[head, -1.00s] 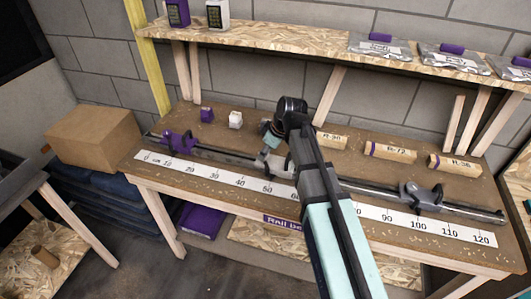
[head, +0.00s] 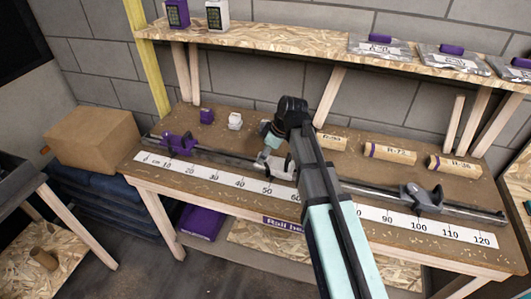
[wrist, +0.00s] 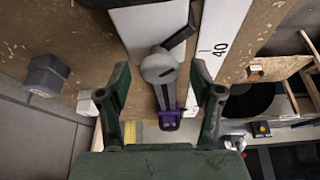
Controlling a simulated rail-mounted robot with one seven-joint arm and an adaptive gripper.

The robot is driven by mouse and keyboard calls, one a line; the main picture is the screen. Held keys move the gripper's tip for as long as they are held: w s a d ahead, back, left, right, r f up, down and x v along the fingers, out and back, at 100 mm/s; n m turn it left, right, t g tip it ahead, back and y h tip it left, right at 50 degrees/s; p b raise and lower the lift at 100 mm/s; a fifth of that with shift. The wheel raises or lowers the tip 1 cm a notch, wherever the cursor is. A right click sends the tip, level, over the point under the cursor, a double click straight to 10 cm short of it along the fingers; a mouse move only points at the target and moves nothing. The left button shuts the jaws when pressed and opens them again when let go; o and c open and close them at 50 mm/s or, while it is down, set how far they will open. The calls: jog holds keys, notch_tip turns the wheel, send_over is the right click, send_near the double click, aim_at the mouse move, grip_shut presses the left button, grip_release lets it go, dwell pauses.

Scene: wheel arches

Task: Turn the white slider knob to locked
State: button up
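The white slider (head: 277,166) sits on the dark rail in the middle of the bench, partly hidden by my arm in the head view. In the wrist view its pale block (wrist: 145,28) is at the top, with a grey round knob (wrist: 158,66) and a dark bar beside it. My gripper (wrist: 160,73) is open, its dark green fingers on either side of the knob with gaps. I cannot tell their height difference. In the head view my gripper (head: 270,146) is over the white slider, its fingertips hard to make out.
A purple slider (head: 181,142) is left on the rail, a grey slider (head: 420,196) right. A white scale (head: 220,177) runs along the front. A shelf (head: 290,40) is above.

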jog(key=v, duration=1.2)
dwell(0.3)
